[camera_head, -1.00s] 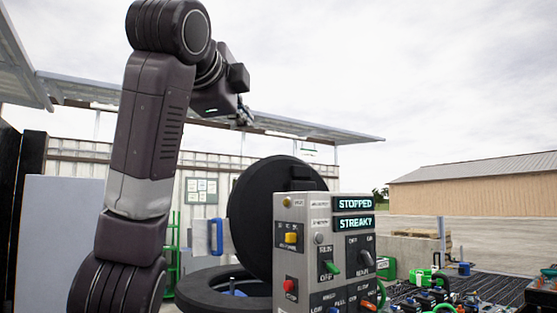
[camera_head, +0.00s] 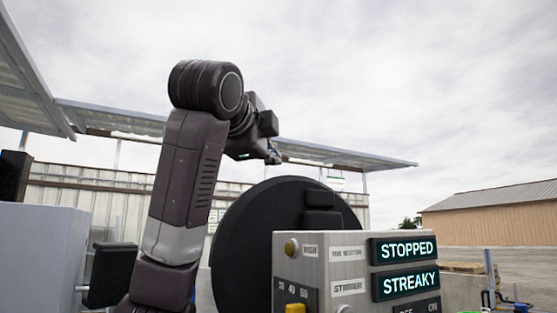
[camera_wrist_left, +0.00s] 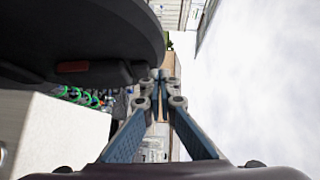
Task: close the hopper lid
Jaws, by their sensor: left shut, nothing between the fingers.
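The hopper lid (camera_head: 250,235) is a large black disc standing open, raised nearly upright behind the control box. My left gripper (camera_head: 273,158) is in the air above the lid's top edge, shut with nothing in it. In the left wrist view the lid (camera_wrist_left: 85,30) fills the upper left, with a reddish patch on its edge. The left gripper's fingertips (camera_wrist_left: 160,82) are close to the lid's edge in that picture; I see no clear contact. The hopper's opening is hidden in the head view now. My right gripper is not in view.
A grey control box (camera_head: 320,275) with lit STOPPED and STREAKY displays stands in front of the lid. A roof canopy (camera_head: 350,158) runs behind my arm. Green-ringed parts (camera_wrist_left: 80,95) show below the lid in the wrist view. Open sky lies to the right.

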